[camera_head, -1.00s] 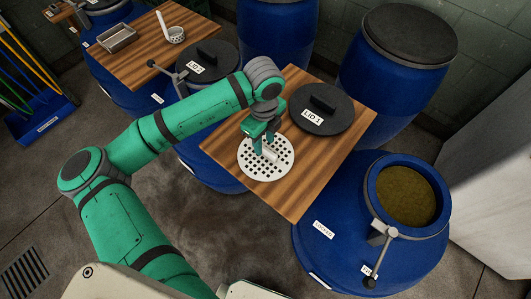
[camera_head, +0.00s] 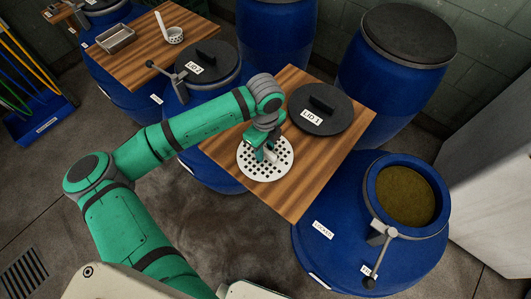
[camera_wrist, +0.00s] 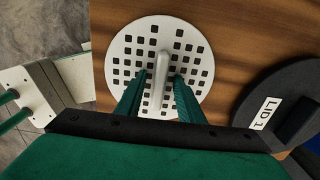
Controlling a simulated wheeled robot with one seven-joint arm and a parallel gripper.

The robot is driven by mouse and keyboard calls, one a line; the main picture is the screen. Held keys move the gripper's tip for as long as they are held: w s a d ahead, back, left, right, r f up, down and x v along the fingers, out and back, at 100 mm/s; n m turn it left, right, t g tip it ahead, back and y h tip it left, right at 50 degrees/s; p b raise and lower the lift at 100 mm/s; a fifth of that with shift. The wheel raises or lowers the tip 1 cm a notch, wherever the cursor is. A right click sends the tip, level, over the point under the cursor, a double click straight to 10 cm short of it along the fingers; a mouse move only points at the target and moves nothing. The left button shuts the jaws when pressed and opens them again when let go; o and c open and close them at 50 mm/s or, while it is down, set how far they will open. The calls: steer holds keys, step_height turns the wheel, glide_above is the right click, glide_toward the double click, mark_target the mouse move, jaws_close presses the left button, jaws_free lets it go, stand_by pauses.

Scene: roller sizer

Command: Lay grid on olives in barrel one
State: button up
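The grid (camera_head: 249,171) is a white round plate with square holes, lying flat on a wooden board (camera_head: 222,152). It fills the upper middle of the wrist view (camera_wrist: 126,57), with an upright pale handle (camera_wrist: 162,66) at its centre. My gripper (camera_head: 267,155) is low over the grid. In the wrist view its green fingers (camera_wrist: 158,91) are apart, one on each side of the handle, with gaps visible. The open blue barrel (camera_head: 320,240) stands at the right; its mouth shows an olive-brown fill (camera_head: 404,196). Single olives cannot be made out.
The black lid marked LID 1 (camera_head: 320,108) lies on the same board, just beyond the grid. A grey lever (camera_head: 377,250) stands at the open barrel's front rim. Closed barrels (camera_head: 368,85) stand behind. Another board holds a metal tray (camera_head: 117,39) and a ladle (camera_head: 175,35).

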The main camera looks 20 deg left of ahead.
mark_target(265, 149)
steer(key=shift+f, duration=0.1)
jaws_close()
steer(key=shift+d, duration=0.1)
steer(key=shift+s, duration=0.1)
steer(key=shift+a, duration=0.2)
steer(key=shift+r, duration=0.4)
step_height(265, 149, up, 3)
steer(key=shift+d+f, duration=0.1)
steer(key=shift+f, duration=0.1)
steer(key=s+d+r, duration=0.6)
steer(key=s+r, duration=0.4)
steer(key=s, duration=0.2)
steer(key=shift+s, duration=0.25)
